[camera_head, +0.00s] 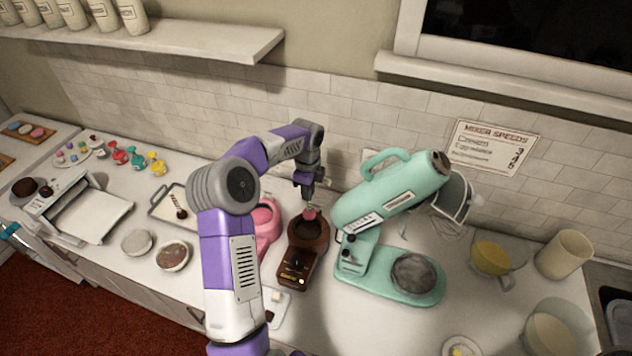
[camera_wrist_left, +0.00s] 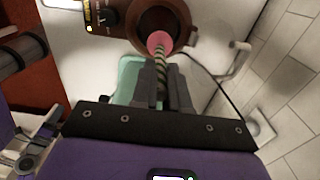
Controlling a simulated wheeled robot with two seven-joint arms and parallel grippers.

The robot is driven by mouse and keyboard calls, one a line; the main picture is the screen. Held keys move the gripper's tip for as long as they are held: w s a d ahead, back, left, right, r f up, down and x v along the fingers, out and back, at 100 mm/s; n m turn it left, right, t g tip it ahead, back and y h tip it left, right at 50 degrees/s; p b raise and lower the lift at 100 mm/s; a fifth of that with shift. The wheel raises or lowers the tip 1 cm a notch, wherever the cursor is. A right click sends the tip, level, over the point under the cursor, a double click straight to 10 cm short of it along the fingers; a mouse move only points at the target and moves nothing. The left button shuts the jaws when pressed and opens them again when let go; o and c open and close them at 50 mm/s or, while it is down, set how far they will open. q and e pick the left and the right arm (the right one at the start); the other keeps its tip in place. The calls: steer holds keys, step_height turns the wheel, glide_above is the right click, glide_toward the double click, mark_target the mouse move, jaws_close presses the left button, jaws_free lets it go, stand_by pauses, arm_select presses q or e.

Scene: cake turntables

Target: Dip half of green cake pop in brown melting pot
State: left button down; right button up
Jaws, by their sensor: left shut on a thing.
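The brown melting pot (camera_head: 325,238) stands on the counter left of the mixer, with dark brown inside; it also shows at the top of the left wrist view (camera_wrist_left: 188,22). My left gripper (camera_head: 309,190) is above the pot, shut on the striped stick of a cake pop (camera_head: 310,213). The ball points down and looks pink, not green. In the left wrist view the pink ball (camera_wrist_left: 159,41) lies over the pot's opening. I cannot tell whether it touches the chocolate. No green cake pop can be made out. My right gripper is not in view.
A pink melting pot (camera_head: 267,215) stands close left of the brown one. A teal stand mixer (camera_head: 390,200) stands close right. A white tray (camera_head: 160,205) holds a dark-coated pop (camera_head: 181,212).

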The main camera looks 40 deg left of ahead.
mark_target(308, 210)
arm_select(q)
steer(key=shift+s+f, duration=0.3)
steer(key=shift+f, duration=0.05)
step_height(308, 210, down, 6)
steer(key=shift+r+b, duration=0.15)
steer(key=shift+b, duration=0.5)
steer(key=shift+w+f+b, duration=0.1)
steer(key=shift+f+b, duration=0.45)
steer(key=shift+f, duration=0.65)
steer(key=shift+f+b, duration=0.35)
steer(key=shift+f, duration=0.1)
steer(key=shift+r, duration=0.15)
